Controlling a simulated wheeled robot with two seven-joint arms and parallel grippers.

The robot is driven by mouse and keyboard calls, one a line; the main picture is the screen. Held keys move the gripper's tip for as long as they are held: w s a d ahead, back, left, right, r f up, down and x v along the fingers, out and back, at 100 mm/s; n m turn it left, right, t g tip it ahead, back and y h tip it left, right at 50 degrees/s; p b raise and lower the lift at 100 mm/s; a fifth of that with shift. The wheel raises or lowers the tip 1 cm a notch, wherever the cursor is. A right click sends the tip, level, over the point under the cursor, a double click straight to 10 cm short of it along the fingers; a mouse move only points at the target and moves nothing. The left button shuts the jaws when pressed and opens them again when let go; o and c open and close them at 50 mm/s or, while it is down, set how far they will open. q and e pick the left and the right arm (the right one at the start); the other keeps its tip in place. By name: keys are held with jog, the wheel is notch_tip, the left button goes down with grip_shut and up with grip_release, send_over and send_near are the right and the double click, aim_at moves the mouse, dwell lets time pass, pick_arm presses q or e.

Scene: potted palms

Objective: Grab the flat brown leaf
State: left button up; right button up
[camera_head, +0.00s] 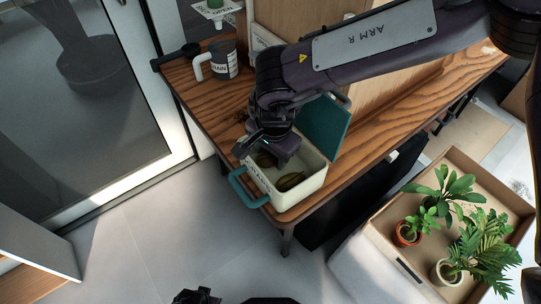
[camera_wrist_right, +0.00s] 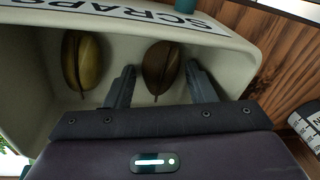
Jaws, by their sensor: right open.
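The brown leaf (camera_wrist_right: 160,66) lies in a cream bin marked SCRAPS (camera_wrist_right: 235,38). It has a ridge down its middle and a short stem. My right gripper (camera_wrist_right: 160,74) is open, with one finger on each side of this leaf; I cannot tell whether they touch it. In the head view the right gripper (camera_head: 281,152) reaches down into the bin (camera_head: 300,197) and partly covers the brown leaf (camera_head: 265,159). A dark part at the bottom edge looks like my left gripper (camera_head: 195,296), cut off by the frame.
A second, yellow-green leaf (camera_wrist_right: 82,62) lies in the bin beside the brown one. The bin has a teal handle (camera_head: 246,190) and an open teal lid (camera_head: 325,127). Potted plants stand in a box at right (camera_head: 385,222).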

jog(key=c, duration=0.7)
